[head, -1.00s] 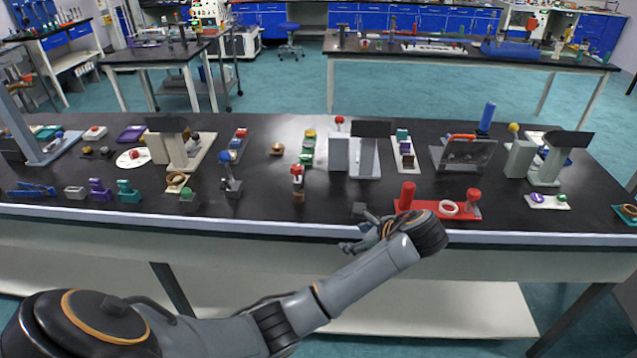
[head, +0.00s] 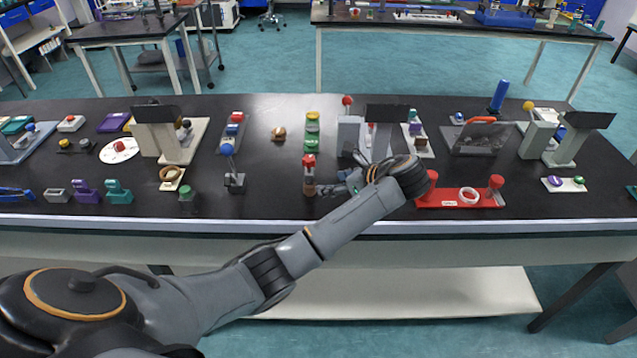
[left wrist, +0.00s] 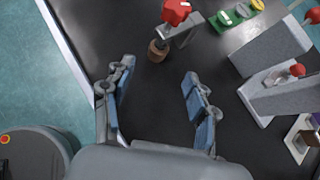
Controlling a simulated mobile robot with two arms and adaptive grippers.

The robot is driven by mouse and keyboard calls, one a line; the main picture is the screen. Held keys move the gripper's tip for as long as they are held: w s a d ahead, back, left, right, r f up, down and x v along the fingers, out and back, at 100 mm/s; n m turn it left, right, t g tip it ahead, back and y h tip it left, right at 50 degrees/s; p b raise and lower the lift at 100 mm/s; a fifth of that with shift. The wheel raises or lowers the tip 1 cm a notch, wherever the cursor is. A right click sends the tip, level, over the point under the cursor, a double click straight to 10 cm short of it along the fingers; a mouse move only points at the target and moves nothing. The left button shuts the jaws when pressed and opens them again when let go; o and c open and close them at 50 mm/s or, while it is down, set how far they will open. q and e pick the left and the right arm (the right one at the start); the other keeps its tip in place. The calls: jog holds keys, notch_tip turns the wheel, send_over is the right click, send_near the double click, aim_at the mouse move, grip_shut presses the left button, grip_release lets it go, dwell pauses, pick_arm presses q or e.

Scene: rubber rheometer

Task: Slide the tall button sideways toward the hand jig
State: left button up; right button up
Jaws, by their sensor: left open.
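I cannot tell which piece is the hand jig; a small stand with a blue ball (head: 234,178) is left of the red-topped piece. My right gripper is not in view.
A grey stand with a red ball (head: 349,132) is behind my gripper. A red tray with two posts (head: 455,203) is to the right. Bare bench lies between the red-topped piece and the blue-ball stand.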

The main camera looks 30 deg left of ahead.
aim_at(312, 185)
pick_arm(q)
jog(key=x, duration=0.3)
jog(key=shift+s+a+f, duration=0.1)
jog(key=shift+a, duration=0.15)
jog(key=x, duration=0.8)
jog(key=shift+f, duration=0.1)
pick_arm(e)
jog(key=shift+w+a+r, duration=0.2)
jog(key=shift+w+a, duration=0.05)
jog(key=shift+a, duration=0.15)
pick_arm(q)
jog(key=shift+c, duration=0.4)
jog(key=shift+d, duration=0.1)
jog(key=c, duration=1.1)
grip_shut()
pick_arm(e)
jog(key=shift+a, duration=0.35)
